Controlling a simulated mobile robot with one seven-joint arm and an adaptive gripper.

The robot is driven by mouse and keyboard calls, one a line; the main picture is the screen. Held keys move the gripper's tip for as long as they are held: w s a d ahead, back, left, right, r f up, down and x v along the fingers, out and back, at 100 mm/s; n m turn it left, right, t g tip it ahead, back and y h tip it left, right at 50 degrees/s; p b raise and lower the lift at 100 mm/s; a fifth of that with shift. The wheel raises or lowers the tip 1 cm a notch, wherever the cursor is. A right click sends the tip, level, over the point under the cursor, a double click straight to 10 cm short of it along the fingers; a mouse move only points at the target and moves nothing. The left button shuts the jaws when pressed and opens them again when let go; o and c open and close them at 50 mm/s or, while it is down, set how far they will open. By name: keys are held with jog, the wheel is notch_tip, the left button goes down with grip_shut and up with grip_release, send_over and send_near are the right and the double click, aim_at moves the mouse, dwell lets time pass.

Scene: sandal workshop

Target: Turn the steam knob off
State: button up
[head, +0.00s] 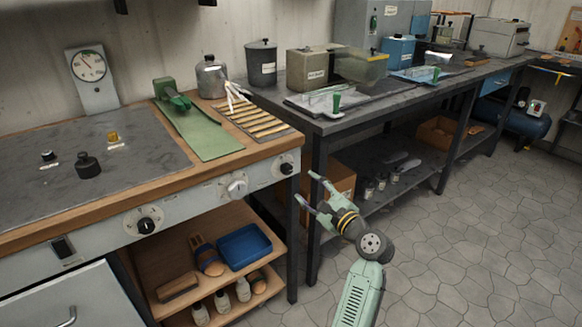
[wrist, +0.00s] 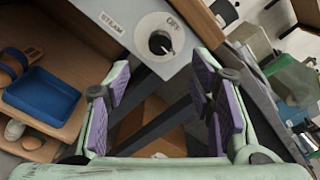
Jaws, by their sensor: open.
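The steam knob (wrist: 159,42) is a round black knob on the pale front panel, between a STEAM label (wrist: 112,22) and an OFF label (wrist: 173,23) in the wrist view. In the head view the knob (head: 286,169) is at the panel's right end. My gripper (head: 306,188) is just to the right of that end of the bench. Its fingers are open and empty. In the wrist view the gripper's purple-padded fingers (wrist: 162,68) point toward the knob, which shows beyond and between the tips, apart from them. The knob's pointer is too small to read surely.
A white knob (head: 237,187) and another black knob (head: 149,225) are further left on the panel. The open shelf below holds a blue tray (head: 243,247), brushes and bottles. A dark workbench (head: 345,122) stands behind my gripper. The floor to the right is clear.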

aim_at(289, 171)
jog(key=p+x, duration=0.2)
jog(key=x, duration=0.8)
jog(key=shift+w, duration=0.15)
jog(key=shift+c, duration=0.2)
jog(key=c, duration=1.1)
jog(key=shift+c, duration=0.2)
